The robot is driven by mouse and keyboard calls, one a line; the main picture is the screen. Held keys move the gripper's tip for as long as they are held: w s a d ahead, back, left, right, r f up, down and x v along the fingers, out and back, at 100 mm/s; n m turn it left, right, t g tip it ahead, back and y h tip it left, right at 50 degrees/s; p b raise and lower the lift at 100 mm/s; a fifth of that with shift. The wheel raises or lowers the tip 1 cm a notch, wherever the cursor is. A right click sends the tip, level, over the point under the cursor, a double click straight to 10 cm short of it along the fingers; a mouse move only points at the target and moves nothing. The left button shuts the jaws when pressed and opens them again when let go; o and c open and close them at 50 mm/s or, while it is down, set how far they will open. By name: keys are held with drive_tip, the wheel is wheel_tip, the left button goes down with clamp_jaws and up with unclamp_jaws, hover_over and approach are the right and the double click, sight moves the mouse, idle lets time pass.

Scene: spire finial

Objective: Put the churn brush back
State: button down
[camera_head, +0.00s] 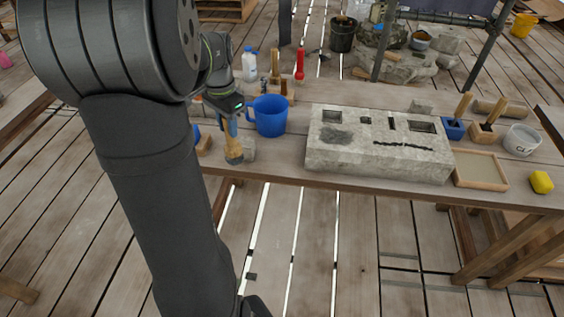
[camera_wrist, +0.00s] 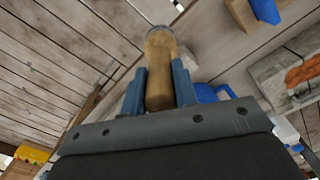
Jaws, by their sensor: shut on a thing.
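My gripper (camera_head: 231,126) points down over the left part of the workbench, its blue fingers closed on a wooden-handled brush (camera_head: 233,152). I take this for the churn brush. Its lower end is close to the bench top near the front edge; I cannot tell whether it touches. In the wrist view the gripper (camera_wrist: 159,88) has a finger on each side of the brown brush body (camera_wrist: 160,70), which ends in a paler, greyish tip. My arm hides part of the bench to the left.
A blue jug (camera_head: 270,116) stands just right of the brush. A stone block (camera_head: 375,155) fills the bench middle. Further right are a blue holder (camera_head: 453,130), wooden holder (camera_head: 483,135), shallow tray (camera_head: 480,181), white tub (camera_head: 521,140) and yellow sponge (camera_head: 541,182). Bottles (camera_head: 299,66) stand behind.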

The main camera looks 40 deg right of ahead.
drive_tip(key=s+d+r+n, duration=0.1)
drive_tip(key=s+d+n, duration=0.15)
drive_tip(key=d, duration=0.45)
drive_tip(key=s+d+r+n, duration=0.1)
drive_tip(key=d+r+n, duration=0.15)
drive_tip(key=d, duration=0.45)
wheel_tip(320, 180, down, 11)
drive_tip(key=n, duration=0.1)
drive_tip(key=shift+s+d+r, duration=0.15)
drive_tip(key=shift+s, duration=0.1)
drive_tip(key=c, duration=1.1)
unclamp_jaws()
wheel_tip(320, 180, up, 12)
